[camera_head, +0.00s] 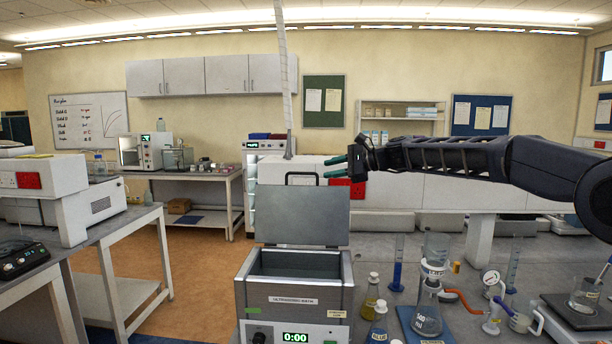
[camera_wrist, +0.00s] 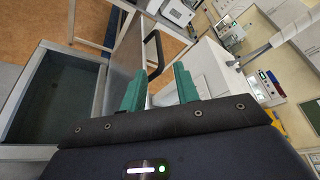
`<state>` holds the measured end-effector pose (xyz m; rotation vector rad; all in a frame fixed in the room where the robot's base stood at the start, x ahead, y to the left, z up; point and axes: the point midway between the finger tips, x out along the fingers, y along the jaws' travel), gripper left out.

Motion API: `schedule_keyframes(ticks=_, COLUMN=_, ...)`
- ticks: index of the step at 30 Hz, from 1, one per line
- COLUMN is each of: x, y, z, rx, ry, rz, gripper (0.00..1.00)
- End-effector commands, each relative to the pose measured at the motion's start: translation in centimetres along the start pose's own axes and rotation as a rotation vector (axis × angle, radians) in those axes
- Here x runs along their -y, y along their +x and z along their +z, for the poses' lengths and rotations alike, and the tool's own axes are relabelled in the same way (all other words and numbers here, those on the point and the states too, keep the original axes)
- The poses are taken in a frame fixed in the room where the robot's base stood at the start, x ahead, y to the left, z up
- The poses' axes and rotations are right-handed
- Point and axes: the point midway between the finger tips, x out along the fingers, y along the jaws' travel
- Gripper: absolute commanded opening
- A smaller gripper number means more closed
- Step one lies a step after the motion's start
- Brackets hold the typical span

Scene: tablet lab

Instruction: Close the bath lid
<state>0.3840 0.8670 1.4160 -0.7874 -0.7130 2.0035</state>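The ultrasonic bath (camera_head: 294,298) is a grey metal box with a green 0:00 display, standing on the bench in the head view. Its grey lid (camera_head: 304,215) stands open, upright at the back of the bath, with a black handle (camera_head: 302,175) on its top edge. The open basin (camera_wrist: 48,98) shows at the left of the wrist view. My gripper (camera_head: 334,167) has green fingers, which are apart and empty, just right of the handle. In the wrist view, the handle (camera_wrist: 156,52) lies beyond and between the fingertips (camera_wrist: 160,82), seemingly not touching them.
Glassware and bottles (camera_head: 428,318) stand on the bench to the right of the bath, below my arm. A balance (camera_head: 576,318) stands at far right. A white tapered column (camera_head: 286,80) rises behind the lid. The space directly above the basin is clear.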

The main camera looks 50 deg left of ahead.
Motion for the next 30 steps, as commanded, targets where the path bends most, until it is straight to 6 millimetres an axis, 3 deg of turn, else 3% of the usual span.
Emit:
schedule_keyframes(ticks=9, x=-0.1, y=5.5, z=0.0, rx=0.0, ry=-0.001, rz=0.003, gripper=0.31)
schedule_keyframes(ticks=15, x=-0.1, y=8.0, z=0.0, rx=0.0, ry=-0.001, rz=0.002, gripper=0.31)
schedule_keyframes(ticks=30, x=-0.1, y=9.3, z=0.0, rx=-0.001, ry=-0.001, rz=0.001, gripper=0.31)
